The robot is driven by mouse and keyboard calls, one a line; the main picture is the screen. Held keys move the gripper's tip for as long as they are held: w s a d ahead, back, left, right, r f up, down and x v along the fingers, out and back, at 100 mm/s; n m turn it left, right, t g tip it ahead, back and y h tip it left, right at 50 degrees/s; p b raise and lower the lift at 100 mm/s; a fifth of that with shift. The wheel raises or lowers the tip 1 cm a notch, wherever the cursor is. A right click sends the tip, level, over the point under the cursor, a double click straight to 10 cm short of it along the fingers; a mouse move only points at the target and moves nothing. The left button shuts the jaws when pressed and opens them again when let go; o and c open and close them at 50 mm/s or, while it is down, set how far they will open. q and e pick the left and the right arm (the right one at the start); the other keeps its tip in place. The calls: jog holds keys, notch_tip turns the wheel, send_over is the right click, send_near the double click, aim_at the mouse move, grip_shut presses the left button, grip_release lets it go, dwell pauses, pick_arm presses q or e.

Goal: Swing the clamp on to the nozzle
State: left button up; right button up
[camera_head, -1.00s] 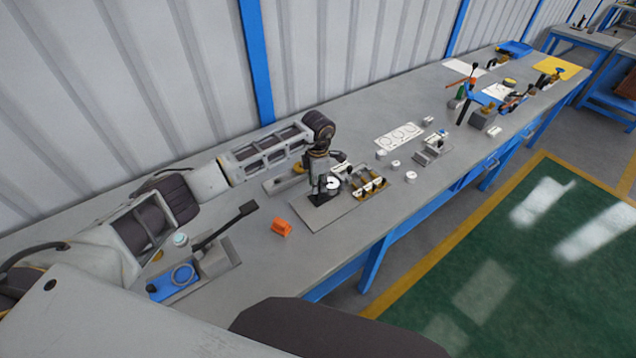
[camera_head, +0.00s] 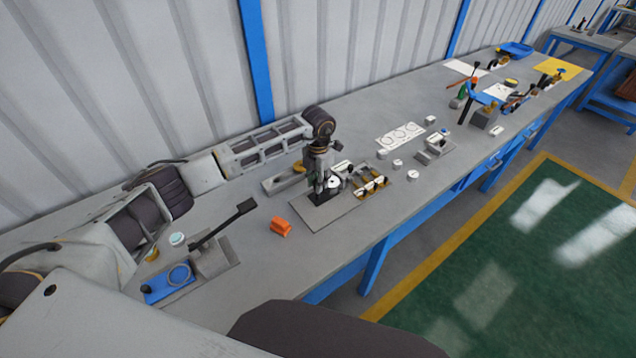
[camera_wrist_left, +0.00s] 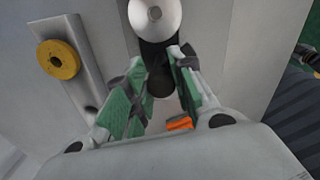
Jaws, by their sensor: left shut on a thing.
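My left gripper (camera_head: 324,186) points down over a grey base plate (camera_head: 341,203) on the bench. In the left wrist view its green-padded fingers (camera_wrist_left: 160,68) are shut on a dark rounded part (camera_wrist_left: 160,82). The fingers hide some of this part, and I cannot tell for sure whether it is the clamp. My right gripper is not in view.
An orange block (camera_head: 281,227) sits left of the plate. A lever fixture with a blue plate (camera_head: 168,285) is nearer. A yellow round piece (camera_wrist_left: 59,59) lies on a grey bar. Bare bench lies before the plate.

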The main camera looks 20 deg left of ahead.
pick_arm(q)
jog(key=n+b, duration=0.1)
jog(key=n, duration=0.5)
jog(key=shift+w+a, duration=0.1)
jog(key=shift+a, duration=0.05)
jog(key=n, duration=0.5)
jog(key=shift+a+r+b, duration=0.1)
jog(key=shift+b, duration=0.25)
jog(key=shift+n, duration=0.3)
jog(key=o, duration=0.9)
jog(key=shift+o, duration=0.6)
jog(key=shift+r, duration=0.1)
notch_tip(320, 180, up, 12)
